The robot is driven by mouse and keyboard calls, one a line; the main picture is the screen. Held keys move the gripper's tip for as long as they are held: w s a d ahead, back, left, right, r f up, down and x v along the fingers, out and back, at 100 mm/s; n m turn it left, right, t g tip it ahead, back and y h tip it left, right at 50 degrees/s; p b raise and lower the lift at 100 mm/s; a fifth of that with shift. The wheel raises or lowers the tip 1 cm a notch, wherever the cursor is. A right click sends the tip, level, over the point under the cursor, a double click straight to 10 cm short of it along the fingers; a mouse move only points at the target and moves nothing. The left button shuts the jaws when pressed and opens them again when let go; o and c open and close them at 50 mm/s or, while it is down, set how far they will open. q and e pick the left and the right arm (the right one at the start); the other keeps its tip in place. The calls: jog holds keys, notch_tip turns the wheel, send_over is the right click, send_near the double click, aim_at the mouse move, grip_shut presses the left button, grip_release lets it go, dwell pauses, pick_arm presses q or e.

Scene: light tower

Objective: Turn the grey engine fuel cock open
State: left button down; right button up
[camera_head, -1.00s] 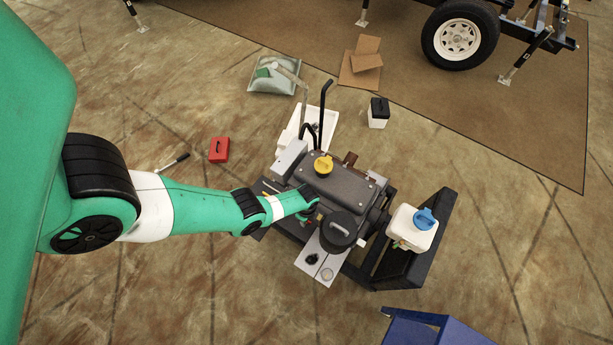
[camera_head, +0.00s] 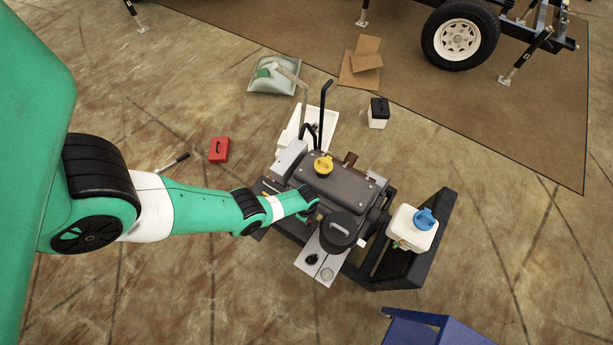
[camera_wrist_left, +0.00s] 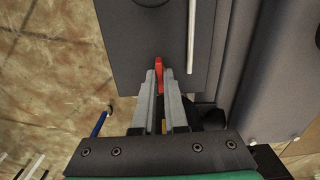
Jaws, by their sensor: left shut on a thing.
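The dark grey engine (camera_head: 340,188) sits in a black frame in the middle of the head view. My left arm reaches it from the left, and my left gripper (camera_head: 313,212) is at its near left side, small and partly hidden there. In the left wrist view, my left gripper (camera_wrist_left: 160,73) has its two grey fingers closed on a small upright red lever (camera_wrist_left: 159,66) beside a flat dark grey panel. I cannot tell from the frames how far the lever is turned. The lower part of the lever lies between the fingers. My right gripper is not in view.
A round black cap (camera_head: 339,229) stands close to the gripper on the engine. A white tank (camera_head: 411,232) with a blue cap is at the right. In the left wrist view, a pale rod (camera_wrist_left: 191,38) runs just right of the red lever, and a blue-handled thing (camera_wrist_left: 99,124) is at the left.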

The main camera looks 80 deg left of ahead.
pick_arm(q)
jog(key=n, duration=0.4)
jog(key=shift+n, duration=0.4)
jog(key=n, duration=0.8)
jog(key=shift+n, duration=2.4)
jog(key=c, duration=1)
grip_release()
jog(key=shift+o, duration=0.2)
